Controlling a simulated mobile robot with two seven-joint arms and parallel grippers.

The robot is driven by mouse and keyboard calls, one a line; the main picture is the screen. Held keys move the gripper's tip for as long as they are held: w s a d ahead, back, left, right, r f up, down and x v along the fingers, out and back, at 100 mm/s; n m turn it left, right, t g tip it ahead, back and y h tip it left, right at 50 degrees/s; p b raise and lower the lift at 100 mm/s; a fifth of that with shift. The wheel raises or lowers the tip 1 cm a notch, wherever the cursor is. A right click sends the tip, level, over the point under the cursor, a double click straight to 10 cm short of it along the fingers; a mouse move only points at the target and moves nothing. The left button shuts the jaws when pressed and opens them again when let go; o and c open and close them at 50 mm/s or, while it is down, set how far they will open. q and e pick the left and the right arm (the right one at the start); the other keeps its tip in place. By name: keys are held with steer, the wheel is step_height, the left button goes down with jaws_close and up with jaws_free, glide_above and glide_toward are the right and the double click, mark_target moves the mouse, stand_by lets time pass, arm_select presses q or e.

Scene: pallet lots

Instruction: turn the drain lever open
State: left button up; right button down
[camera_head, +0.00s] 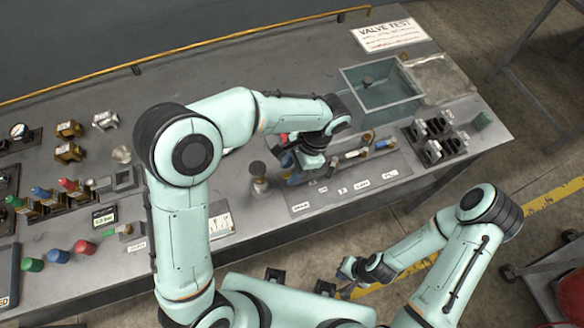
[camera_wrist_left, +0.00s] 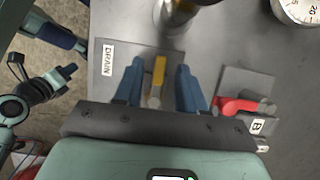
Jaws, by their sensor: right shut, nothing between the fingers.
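The drain lever (camera_wrist_left: 157,76) is yellow and stands on a grey plate beside a white label reading DRAIN (camera_wrist_left: 107,52) in the left wrist view. My left gripper (camera_wrist_left: 160,86) is open, with one blue finger on each side of the yellow lever. Gaps show between the fingers and the lever. In the head view my left gripper (camera_head: 294,177) is over the labelled valve panel (camera_head: 373,187) and hides the lever. My right gripper (camera_head: 346,268) is shut and empty, off the front edge of the bench.
A red lever (camera_wrist_left: 237,104) on a plate marked B sits right of the drain plate. A metal post (camera_wrist_left: 178,18) and a gauge (camera_wrist_left: 301,8) are close by. A clear water tank (camera_head: 381,86) stands behind the panel. Several fittings crowd the bench's left side.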

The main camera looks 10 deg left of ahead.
arm_select(q)
jaws_close()
steer(key=shift+n, duration=0.3)
steer(key=n, duration=0.1)
steer(key=n+h, duration=0.1)
steer(key=shift+s+d+n+g, duration=0.3)
steer(key=shift+g, duration=0.1)
steer(key=n, duration=0.2)
steer(key=d+n+h, duration=0.1)
steer(key=shift+s+n+g+p, duration=0.3)
steer(key=shift+n+g+p, duration=0.05)
steer(key=shift+n+g, duration=0.05)
steer(key=n+h, duration=0.1)
steer(key=n, duration=0.1)
steer(key=d+n+h, duration=0.1)
steer(key=n, duration=0.2)
steer(key=shift+s+d, duration=0.1)
steer(key=shift+d, duration=0.1)
steer(key=n, duration=0.2)
steer(key=d+n+h, duration=0.1)
steer(key=n, duration=0.1)
steer(key=n+h, duration=0.1)
steer(key=shift+w+d+n+t, duration=0.25)
steer(key=shift+n+t, duration=0.05)
steer(key=shift+n, duration=0.1)
arm_select(e)
steer(key=shift+w+r, duration=0.25)
steer(key=shift+r, duration=0.1)
